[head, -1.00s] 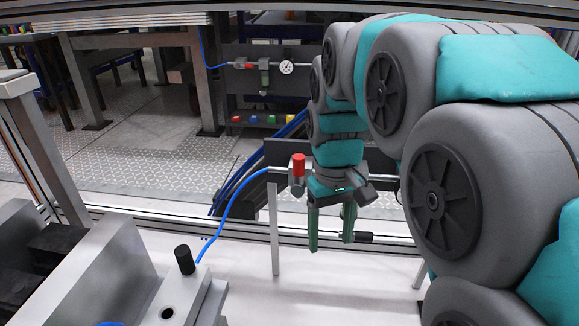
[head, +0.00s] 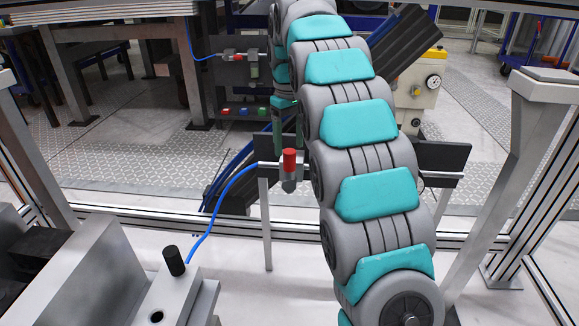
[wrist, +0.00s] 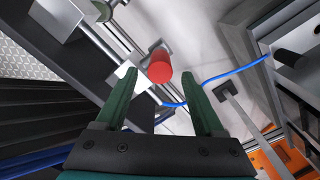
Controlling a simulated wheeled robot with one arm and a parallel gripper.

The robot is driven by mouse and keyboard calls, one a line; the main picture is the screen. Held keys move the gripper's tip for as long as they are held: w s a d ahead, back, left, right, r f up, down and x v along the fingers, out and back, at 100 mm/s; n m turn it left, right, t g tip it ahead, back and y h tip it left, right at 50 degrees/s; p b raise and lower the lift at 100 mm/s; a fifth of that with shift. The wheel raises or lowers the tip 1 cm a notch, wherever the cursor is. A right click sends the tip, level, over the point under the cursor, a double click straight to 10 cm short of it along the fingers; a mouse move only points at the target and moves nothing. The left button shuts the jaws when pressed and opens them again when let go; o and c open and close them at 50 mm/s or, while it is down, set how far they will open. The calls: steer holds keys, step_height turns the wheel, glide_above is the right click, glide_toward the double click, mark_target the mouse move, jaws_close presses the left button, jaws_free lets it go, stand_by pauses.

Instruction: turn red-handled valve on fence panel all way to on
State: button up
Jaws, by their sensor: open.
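A red cylindrical handle (head: 289,160) stands upright on a grey valve body on a rail in front of a dark panel, with a blue hose running from its left side. In the wrist view the red handle (wrist: 160,66) shows beyond and between my open fingertips, apparently untouched. My gripper (head: 288,128) is partly hidden behind my arm in the head view; its green fingers hang above and behind the handle. In the wrist view my gripper (wrist: 160,80) is open with nothing between its fingers. A second valve with a red part (head: 229,54) is on the panel farther back.
A grey block with a black knob (head: 174,261) stands at the lower left. The blue hose (head: 213,208) arcs from it to the valve. A grey post (head: 266,222) supports the rail. A slanted grey frame (head: 510,200) stands at right. The white surface before the valve is mostly clear.

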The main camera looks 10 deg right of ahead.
mark_target(289, 166)
steer(key=shift+f, duration=3.8)
jaws_close()
